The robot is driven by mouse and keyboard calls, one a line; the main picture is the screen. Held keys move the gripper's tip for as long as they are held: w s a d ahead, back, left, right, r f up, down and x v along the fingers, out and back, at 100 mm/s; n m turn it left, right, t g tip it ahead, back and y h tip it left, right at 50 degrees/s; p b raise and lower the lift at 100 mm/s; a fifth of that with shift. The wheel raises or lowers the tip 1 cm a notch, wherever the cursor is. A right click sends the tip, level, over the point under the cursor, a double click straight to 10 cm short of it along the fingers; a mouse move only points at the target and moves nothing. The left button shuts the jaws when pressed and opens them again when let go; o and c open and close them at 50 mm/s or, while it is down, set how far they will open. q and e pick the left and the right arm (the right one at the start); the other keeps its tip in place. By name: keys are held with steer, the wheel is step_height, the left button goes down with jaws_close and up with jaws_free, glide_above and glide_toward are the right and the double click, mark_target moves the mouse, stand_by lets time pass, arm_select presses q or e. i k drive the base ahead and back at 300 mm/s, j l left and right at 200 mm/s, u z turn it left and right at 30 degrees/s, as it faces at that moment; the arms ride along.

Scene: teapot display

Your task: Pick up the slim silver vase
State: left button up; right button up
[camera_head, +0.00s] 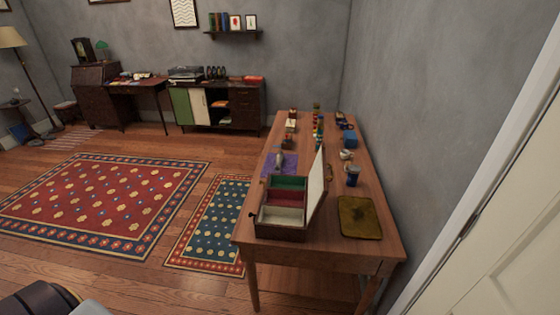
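A long wooden table (333,248) stands right of centre against the grey wall. A small slim silvery object (279,161), possibly the slim silver vase, is at the purple cloth (289,170) near the table's left edge. It is too small to make out clearly. Neither of my grippers can be seen; a dark and grey part at the bottom left corner seems to be mine.
An open box (283,233) with coloured compartments and a raised lid stands at the table's near left. A brownish square tray (359,217) and a blue jar (352,175) are to its right. Several small items stand farther back. Rugs (100,200) cover open floor at left.

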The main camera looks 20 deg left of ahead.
mark_target(279, 158)
steer(key=i+j+z, duration=0.2)
steer(key=j, duration=0.45)
steer(key=k+j+z, duration=0.2)
steer(key=j, duration=0.45)
steer(key=i+j+z, duration=0.2)
steer(key=j, duration=0.5)
steer(key=k+j+z, duration=0.2)
steer(key=j, duration=0.4)
steer(key=j+z, duration=0.2)
steer(key=j, duration=0.5)
steer(key=k, duration=0.05)
